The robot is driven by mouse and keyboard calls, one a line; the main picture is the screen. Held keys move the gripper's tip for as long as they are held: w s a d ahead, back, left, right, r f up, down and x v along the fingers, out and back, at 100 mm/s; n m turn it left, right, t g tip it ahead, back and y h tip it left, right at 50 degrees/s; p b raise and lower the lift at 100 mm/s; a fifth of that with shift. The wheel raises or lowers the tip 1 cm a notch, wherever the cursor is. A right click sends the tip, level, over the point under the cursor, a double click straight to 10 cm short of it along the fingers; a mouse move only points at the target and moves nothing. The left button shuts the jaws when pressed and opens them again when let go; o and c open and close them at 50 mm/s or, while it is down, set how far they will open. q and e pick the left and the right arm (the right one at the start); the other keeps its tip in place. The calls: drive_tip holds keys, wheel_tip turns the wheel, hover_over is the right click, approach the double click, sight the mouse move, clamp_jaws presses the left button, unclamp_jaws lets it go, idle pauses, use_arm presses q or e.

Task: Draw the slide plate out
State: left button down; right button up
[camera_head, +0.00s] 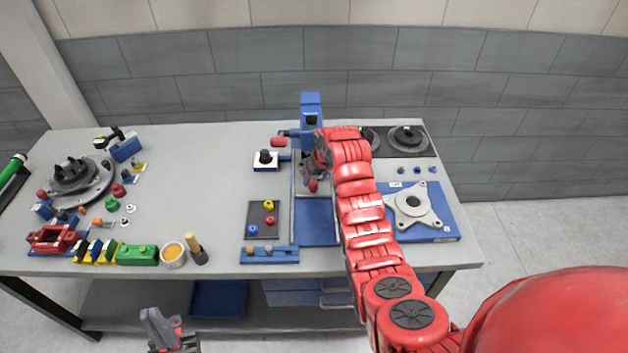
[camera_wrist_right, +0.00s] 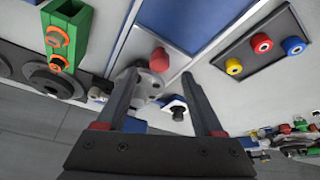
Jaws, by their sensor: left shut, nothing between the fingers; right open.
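The fixture has a blue panel (camera_head: 317,222) between pale rails, in front of a tall blue post (camera_head: 311,108). A red knob (camera_head: 313,186) stands at the panel's far end; in the right wrist view the red knob (camera_wrist_right: 160,60) sits by a grey cast part (camera_wrist_right: 150,84). I cannot tell which piece is the slide plate; my right arm covers part of the fixture. My right gripper (camera_head: 320,158) is over the fixture, open; in its wrist view the fingers (camera_wrist_right: 166,100) are apart, with the knob beyond them. My left gripper (camera_head: 168,335) is shut and empty, off the table's front.
A tray with coloured knobs (camera_head: 264,219) and a black-knobbed block (camera_head: 266,160) stand left of the fixture. A blue plate with a grey flange (camera_head: 413,204) lies right. A green bracket (camera_wrist_right: 70,32) shows in the wrist view. The left table end is crowded; the middle-left is clear.

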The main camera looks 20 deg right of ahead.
sight(313, 184)
drive_tip(key=shift+p+x, duration=0.7)
drive_tip(key=shift+x, duration=1.9)
drive_tip(key=shift+w, duration=0.15)
clamp_jaws()
